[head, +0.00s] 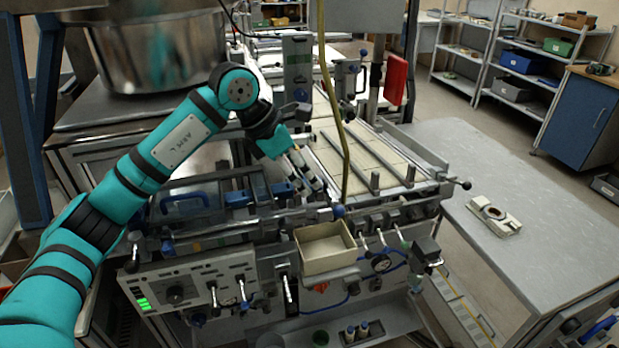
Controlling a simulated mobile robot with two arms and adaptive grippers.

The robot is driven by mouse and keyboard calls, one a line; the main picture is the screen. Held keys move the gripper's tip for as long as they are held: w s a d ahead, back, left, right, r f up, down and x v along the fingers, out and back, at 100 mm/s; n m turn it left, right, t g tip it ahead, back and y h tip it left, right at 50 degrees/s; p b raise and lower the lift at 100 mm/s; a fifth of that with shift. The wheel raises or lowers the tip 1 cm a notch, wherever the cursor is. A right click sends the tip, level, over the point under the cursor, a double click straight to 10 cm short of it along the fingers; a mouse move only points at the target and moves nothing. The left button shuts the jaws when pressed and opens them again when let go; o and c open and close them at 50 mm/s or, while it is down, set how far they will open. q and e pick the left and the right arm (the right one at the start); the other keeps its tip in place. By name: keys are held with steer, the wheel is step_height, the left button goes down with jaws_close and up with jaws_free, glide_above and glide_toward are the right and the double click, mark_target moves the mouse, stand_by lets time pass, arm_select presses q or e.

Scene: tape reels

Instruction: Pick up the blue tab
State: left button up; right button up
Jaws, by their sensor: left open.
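Several small blue parts sit on the machine, and I cannot tell for certain which is the blue tab. One blue piece (283,189) lies just left of my left gripper's fingers. Another blue block (238,199) sits further left on the same rail, and a curved blue handle (184,199) is beyond it. My left gripper (312,179) comes down from the teal arm over the middle of the machine, with its fingers apart and nothing seen between them. Whether it touches anything is too small to tell. My right gripper is out of view.
An empty beige bin (325,248) is fixed at the machine's front. A yellow-green hose (343,130) hangs close right of the gripper. A large metal bowl (160,50) stands at the upper left. The grey table (540,235) at right is mostly clear, holding one small device (494,216).

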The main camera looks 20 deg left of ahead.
arm_select(q)
steer(key=shift+x, duration=0.95)
steer(key=c, duration=0.8)
steer(key=shift+r, duration=0.1)
